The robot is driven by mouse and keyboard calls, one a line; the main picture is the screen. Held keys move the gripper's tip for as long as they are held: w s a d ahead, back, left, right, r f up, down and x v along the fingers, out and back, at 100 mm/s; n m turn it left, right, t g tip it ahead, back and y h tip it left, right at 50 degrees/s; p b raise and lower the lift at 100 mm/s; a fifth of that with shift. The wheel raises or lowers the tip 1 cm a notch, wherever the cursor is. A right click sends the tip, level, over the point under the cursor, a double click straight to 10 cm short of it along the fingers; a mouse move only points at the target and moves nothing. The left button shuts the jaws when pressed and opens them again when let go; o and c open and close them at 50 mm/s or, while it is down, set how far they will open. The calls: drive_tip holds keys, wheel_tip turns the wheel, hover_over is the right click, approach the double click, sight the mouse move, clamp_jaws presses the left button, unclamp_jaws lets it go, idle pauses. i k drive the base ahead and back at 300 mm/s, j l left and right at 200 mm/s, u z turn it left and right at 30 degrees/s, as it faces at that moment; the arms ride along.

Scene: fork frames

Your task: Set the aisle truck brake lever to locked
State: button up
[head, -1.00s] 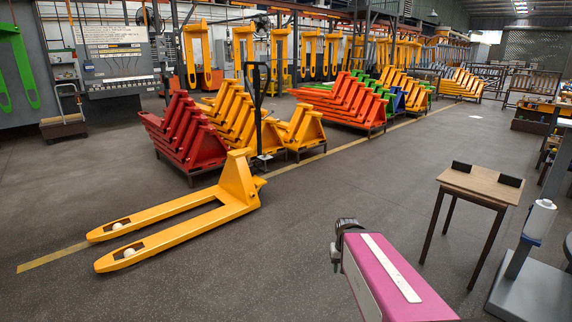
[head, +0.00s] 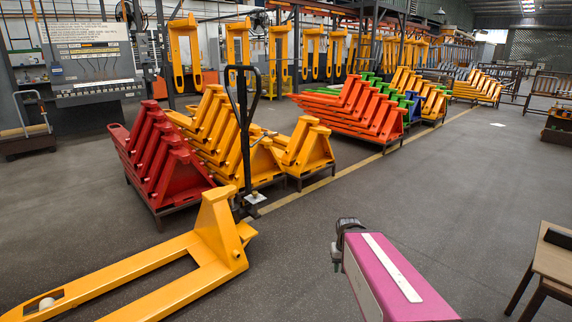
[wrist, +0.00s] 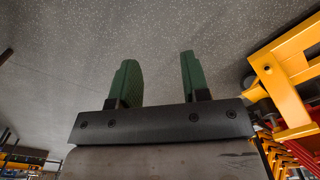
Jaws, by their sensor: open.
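A yellow pallet truck (head: 215,240) stands on the floor at lower left in the head view, its forks pointing to the lower left. Its black upright handle (head: 243,130) ends in a loop at the top. A small light-coloured part (head: 254,198) sits low by the handle's foot; I cannot tell whether it is the brake lever. My gripper shows in the wrist view with two green fingers (wrist: 158,80) apart and nothing between them, over bare floor. Yellow metal (wrist: 285,85) shows at its right edge. In the head view my pink arm is well right of the truck.
Red frames (head: 160,160) and yellow frames (head: 230,140) are stacked close behind the truck. A small wooden table (head: 553,262) stands at the right edge. A yellow floor line (head: 325,183) runs past the stacks. The floor between truck and table is open.

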sight(266, 133)
drive_tip(key=i+u, duration=0.1)
drive_tip(key=i, duration=0.6)
drive_tip(key=i+l+u, duration=0.1)
drive_tip(key=i, duration=0.6)
drive_tip(key=i+l+u, duration=0.1)
drive_tip(key=i+l, duration=0.15)
drive_tip(key=i, duration=0.45)
